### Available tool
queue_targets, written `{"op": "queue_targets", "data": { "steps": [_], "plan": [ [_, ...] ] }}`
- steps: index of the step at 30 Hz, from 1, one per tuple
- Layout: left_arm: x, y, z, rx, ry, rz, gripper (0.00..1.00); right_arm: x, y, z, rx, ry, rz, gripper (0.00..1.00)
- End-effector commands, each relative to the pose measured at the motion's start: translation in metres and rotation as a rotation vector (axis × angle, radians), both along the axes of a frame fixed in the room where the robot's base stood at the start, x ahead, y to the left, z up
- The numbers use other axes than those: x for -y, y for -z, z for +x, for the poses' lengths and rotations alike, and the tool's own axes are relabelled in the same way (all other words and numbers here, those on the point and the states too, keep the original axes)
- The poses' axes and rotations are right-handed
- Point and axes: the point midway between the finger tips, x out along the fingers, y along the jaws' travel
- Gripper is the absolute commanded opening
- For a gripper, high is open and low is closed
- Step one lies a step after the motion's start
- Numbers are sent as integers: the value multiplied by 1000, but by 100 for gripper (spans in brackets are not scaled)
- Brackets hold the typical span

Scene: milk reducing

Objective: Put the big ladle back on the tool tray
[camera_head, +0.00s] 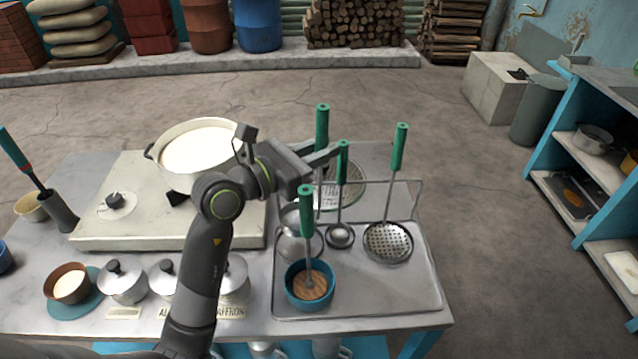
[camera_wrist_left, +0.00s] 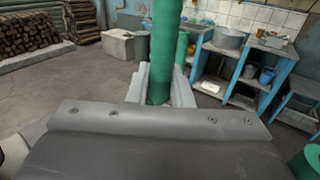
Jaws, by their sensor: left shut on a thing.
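My left gripper (camera_head: 323,154) is shut on the green handle of the big ladle (camera_head: 322,122), which stands upright between the fingers. The handle also fills the gap between the fingers in the left wrist view (camera_wrist_left: 164,50). The ladle's shaft runs down to a large metal bowl at the left part of the tool tray (camera_head: 420,292); it is partly hidden by another tool, and I cannot tell whether it touches the tray. My right gripper is not in view.
On the tray are a smaller ladle (camera_head: 340,236), a perforated skimmer (camera_head: 388,242) and a blue cup (camera_head: 310,291) holding a green-handled tool (camera_head: 306,212). A milk pot (camera_head: 200,150) and lidded pots (camera_head: 122,283) stand left.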

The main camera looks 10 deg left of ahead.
Motion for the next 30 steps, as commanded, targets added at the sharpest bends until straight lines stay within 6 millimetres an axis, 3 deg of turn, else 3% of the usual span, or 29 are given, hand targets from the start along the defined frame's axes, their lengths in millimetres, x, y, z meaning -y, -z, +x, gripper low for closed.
{"op": "queue_targets", "data": {
  "steps": [3, 8, 15, 28, 29, 30],
  "plan": [
    [0, 23, 0, -3, 0, -3, 0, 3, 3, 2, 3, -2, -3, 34],
    [0, 35, 0, -1, 1, -1, 0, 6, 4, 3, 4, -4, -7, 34],
    [0, 67, 0, -1, 0, -1, 0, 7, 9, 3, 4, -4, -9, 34],
    [0, 75, 0, 2, 0, -1, 0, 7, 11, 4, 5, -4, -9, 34],
    [0, 75, 0, 1, 0, 0, 22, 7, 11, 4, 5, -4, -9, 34],
    [0, 74, 0, 1, 0, 0, 27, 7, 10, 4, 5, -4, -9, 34]
  ]
}}
